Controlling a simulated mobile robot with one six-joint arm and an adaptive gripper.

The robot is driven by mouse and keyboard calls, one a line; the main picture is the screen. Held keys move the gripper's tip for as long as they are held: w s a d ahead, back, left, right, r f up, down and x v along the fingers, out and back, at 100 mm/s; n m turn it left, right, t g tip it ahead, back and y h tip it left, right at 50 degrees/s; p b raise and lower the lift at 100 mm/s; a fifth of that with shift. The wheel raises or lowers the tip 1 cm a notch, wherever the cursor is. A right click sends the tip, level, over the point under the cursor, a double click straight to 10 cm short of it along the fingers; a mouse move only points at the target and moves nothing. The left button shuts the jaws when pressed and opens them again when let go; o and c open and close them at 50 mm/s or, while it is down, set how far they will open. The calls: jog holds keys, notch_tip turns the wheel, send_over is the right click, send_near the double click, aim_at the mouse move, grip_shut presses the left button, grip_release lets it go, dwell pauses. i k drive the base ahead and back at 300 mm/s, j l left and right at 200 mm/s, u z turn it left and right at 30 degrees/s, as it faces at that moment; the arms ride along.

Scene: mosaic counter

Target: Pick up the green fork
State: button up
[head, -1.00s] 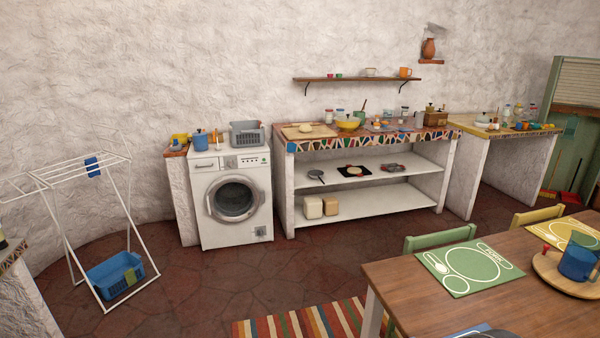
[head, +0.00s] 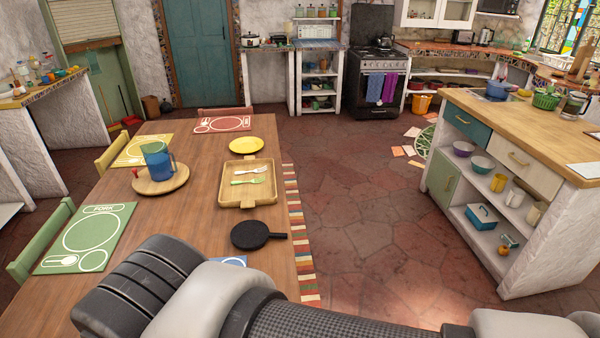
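A small pale green utensil (head: 248,181), which looks like the green fork, lies in a square wooden tray (head: 224,193) on the dining table. Another light-coloured utensil (head: 250,170) lies just behind it in the same tray; its exact shape and colour are hard to tell at this size. Both lie flat, roughly left to right. My arm crosses the bottom of the head view, in front of the table and nearer than the tray. I cannot make out my gripper's fingers in this view.
On the wooden table (head: 190,240), a black round pan (head: 258,235) lies before the tray and a yellow plate (head: 246,146) behind it. A blue pitcher (head: 158,163) stands on a round board to the left. Open floor (head: 350,220) separates the table from an island (head: 530,135).

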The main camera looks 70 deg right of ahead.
aim_at(235, 182)
jog(key=z, duration=1.8)
